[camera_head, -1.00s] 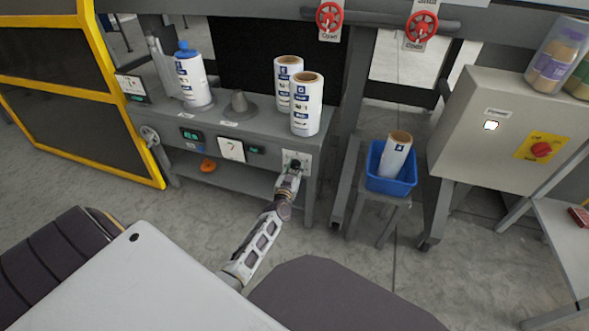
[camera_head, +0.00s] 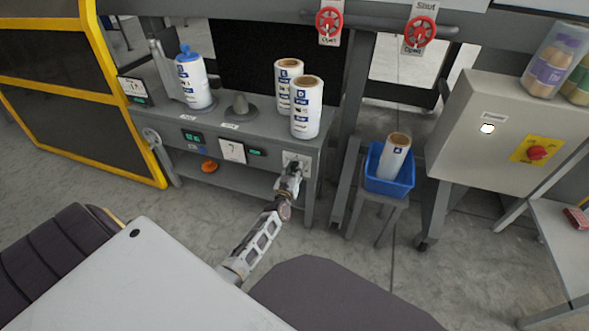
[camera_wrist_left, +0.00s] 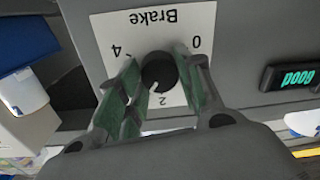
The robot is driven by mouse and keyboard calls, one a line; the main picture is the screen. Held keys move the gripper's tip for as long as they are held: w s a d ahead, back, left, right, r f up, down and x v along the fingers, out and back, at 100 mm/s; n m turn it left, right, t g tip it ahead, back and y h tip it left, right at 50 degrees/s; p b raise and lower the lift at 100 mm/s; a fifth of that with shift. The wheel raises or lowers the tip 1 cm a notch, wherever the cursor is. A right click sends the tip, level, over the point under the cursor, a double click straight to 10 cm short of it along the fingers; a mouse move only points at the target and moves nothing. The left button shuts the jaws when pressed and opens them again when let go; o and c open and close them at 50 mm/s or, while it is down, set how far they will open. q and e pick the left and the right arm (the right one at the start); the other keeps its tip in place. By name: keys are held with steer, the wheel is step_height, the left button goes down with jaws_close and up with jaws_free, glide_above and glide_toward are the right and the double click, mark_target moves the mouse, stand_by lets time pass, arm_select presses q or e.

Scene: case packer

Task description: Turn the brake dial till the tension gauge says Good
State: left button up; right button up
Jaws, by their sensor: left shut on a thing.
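The brake dial (camera_wrist_left: 160,72) is a black round knob on a white plate marked Brake, 0, 2 and 4, upside down in the left wrist view. Its pale pointer mark points downward, near the 2. My left gripper (camera_wrist_left: 160,85) is shut on the dial, with one finger on each side. In the head view my left gripper (camera_head: 294,170) covers the dial in front of its white plate (camera_head: 305,158). The tension gauge (camera_wrist_left: 291,78) is a small black display with green letters reading GOOD; it also shows in the head view (camera_head: 256,152), too small to read.
The grey bench (camera_head: 262,130) carries two white rolls (camera_head: 306,110), a spindle with a blue-topped roll (camera_head: 191,80) and a grey cone. A blue bin (camera_head: 390,184) with a roll stands on a stool to the right. A grey cabinet (camera_head: 480,150) is further right.

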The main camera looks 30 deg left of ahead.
arm_select(q)
steer(key=shift+n, duration=0.4)
arm_select(e)
steer(key=shift+s+r, duration=0.1)
steer(key=shift+r, duration=0.8)
steer(key=shift+d, duration=0.1)
arm_select(q)
steer(key=o, duration=1)
steer(key=shift+o, duration=0.2)
steer(key=shift+s, duration=0.1)
arm_select(e)
steer(key=shift+s+f, duration=0.15)
steer(key=shift+f, duration=0.15)
arm_select(q)
steer(key=shift+s+d, duration=0.1)
steer(key=v, duration=1.1)
steer(key=shift+s, duration=0.25)
